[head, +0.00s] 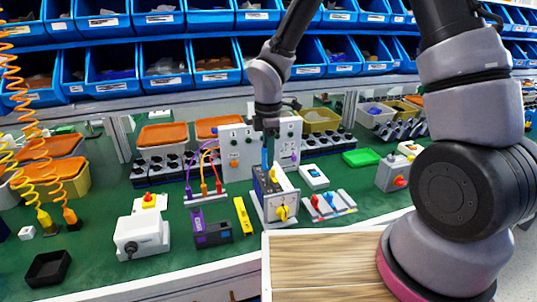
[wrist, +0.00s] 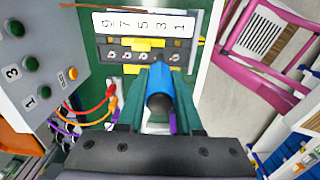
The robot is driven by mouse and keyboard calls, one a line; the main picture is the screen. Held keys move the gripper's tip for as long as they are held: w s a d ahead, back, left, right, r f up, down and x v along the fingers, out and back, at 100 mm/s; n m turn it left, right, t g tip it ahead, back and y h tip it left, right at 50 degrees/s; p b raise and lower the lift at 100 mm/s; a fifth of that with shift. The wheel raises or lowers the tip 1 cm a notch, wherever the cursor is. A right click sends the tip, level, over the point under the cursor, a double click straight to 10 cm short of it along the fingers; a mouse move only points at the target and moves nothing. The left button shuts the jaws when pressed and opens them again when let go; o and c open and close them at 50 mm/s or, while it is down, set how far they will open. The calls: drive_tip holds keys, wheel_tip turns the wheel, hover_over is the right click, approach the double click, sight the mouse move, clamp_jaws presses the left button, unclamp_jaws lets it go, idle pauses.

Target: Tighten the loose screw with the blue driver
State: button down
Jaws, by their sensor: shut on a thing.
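My gripper (head: 268,128) points down over the terminal device (head: 281,208), a grey and dark block with a yellow rotary knob (head: 282,212) on its front. It is shut on the blue driver (head: 264,158), which hangs upright above the block's top. In the wrist view the driver (wrist: 160,90) sits between the green fingers (wrist: 158,82), seen end-on by its dark butt. Ahead of it is a row of terminal screws (wrist: 140,56) beside a strip numbered 9 to 1. The driver's tip is hidden, so I cannot tell whether it touches a screw. I cannot make out which screw is loose.
A panel with buttons (head: 236,142) stands close behind the device. Red, orange and purple cables (head: 205,165) are at its left. A yellow block (head: 243,216) and a purple-and-black tool (head: 212,234) lie left of it. Blue bins (head: 212,62) hang above.

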drive_tip(key=m, duration=0.3)
drive_tip(key=shift+s, duration=0.15)
drive_tip(key=m, duration=0.4)
drive_tip(key=shift+m, duration=0.3)
drive_tip(key=m, duration=0.4)
drive_tip(key=shift+s+a+m, duration=0.1)
drive_tip(key=shift+m, duration=0.3)
drive_tip(key=m, duration=0.3)
drive_tip(key=shift+f, duration=0.1)
drive_tip(key=shift+r, duration=3.05)
